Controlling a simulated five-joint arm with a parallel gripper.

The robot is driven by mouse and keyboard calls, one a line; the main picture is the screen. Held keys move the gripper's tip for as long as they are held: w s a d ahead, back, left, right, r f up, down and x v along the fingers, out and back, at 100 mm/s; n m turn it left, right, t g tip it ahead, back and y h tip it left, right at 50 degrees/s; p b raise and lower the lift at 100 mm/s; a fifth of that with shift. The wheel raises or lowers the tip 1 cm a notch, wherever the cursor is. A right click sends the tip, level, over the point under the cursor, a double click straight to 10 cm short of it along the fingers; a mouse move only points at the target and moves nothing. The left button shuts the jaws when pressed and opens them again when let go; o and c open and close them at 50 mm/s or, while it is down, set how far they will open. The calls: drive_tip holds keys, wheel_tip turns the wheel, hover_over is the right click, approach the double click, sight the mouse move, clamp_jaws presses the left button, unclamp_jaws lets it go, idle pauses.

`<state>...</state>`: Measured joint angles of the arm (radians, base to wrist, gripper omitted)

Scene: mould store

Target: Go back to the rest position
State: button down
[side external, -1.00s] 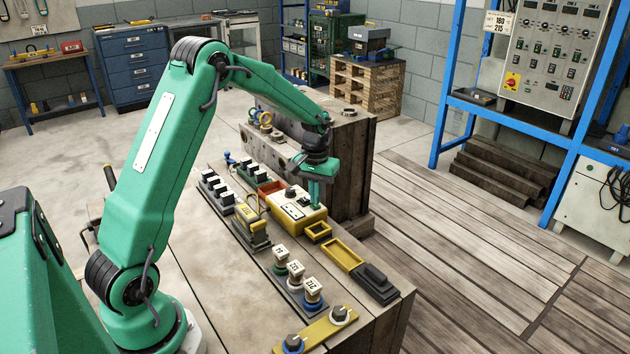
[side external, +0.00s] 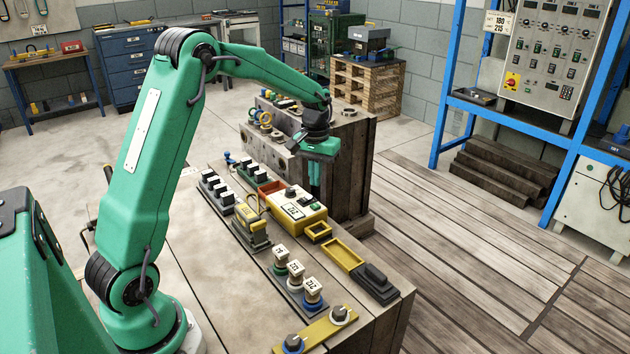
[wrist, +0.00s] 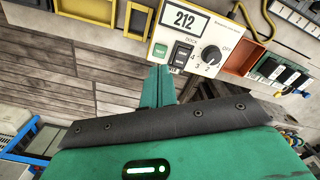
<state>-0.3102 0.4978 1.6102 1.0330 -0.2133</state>
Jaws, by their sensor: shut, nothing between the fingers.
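My gripper (side external: 315,192) is green and hangs with its fingers pointing down, above and behind the yellow control box in the side view. In the wrist view the green fingers (wrist: 161,84) are together, with nothing between them. The yellow control box (side external: 298,210) stands on the bench. In the wrist view the control box (wrist: 218,20) has a display reading 212, a green button, a dark rocker switch and a black knob. My fingers look apart from the box in the wrist view, though the exact gap is hard to judge.
The wooden bench (side external: 215,270) carries a row of black-and-white switches (side external: 217,188), several tagged round pieces (side external: 296,271), a yellow open tray (side external: 343,254) and a yellow plate with two knobs (side external: 316,332). A block-like stand (side external: 345,150) rises behind. The plank floor at right is clear.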

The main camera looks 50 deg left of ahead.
drive_tip(key=shift+r, duration=0.25)
drive_tip(key=s+d+r+m+t, duration=0.2)
drive_tip(key=s+d+r+m, duration=0.1)
drive_tip(key=s+d+r, duration=0.7)
drive_tip(key=s+d+r+m+t, duration=0.1)
drive_tip(key=s+d, duration=0.1)
drive_tip(key=s, duration=0.5)
drive_tip(key=s+d+r+m+t, duration=0.1)
drive_tip(key=s+d+m+t, duration=0.1)
drive_tip(key=s, duration=0.5)
drive_tip(key=shift+s+d+t, duration=0.3)
drive_tip(key=shift+s+d, duration=0.05)
drive_tip(key=shift+d, duration=0.2)
drive_tip(key=c, duration=2.2)
unclamp_jaws()
